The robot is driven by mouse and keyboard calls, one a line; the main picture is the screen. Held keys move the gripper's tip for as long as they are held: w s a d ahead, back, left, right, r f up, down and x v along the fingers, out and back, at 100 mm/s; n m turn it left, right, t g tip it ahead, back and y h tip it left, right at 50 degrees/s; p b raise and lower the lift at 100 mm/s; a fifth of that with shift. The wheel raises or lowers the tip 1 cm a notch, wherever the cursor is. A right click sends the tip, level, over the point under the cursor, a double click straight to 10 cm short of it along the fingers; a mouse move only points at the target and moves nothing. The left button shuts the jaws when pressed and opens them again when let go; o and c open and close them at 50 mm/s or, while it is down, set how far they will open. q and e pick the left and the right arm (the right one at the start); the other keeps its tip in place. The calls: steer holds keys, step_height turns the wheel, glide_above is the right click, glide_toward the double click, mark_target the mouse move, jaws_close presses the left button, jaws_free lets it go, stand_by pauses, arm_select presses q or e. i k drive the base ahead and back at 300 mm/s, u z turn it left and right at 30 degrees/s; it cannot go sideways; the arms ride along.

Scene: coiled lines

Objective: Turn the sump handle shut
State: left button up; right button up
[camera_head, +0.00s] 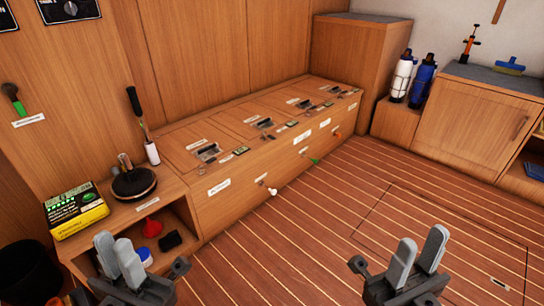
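Several small lever handles stick out along the front of the low wooden bench (232,198): a white handle (272,191), a green handle (314,161) and an orange handle (337,133). Another handle with a green part (14,100) is on the left wall above a white label. The labels are too small to read, so I cannot tell which handle is the sump one. My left gripper (118,250) is low at the left, in front of the shelf; its fingers overlap in view. My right gripper (420,245) is open and empty above the floor. Neither touches a handle.
A yellow-black box (75,209) and a round dark object (134,184) stand on the left shelf top. A red funnel (149,228) is inside the shelf. White and blue bottles (423,82) stand at the back right. The striped floor (320,235) is clear.

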mark_target(270, 137)
steer(key=z, duration=1.45)
steer(key=i, duration=1.45)
steer(key=u, duration=0.65)
steer(key=i, duration=0.45)
steer(key=u, duration=0.45)
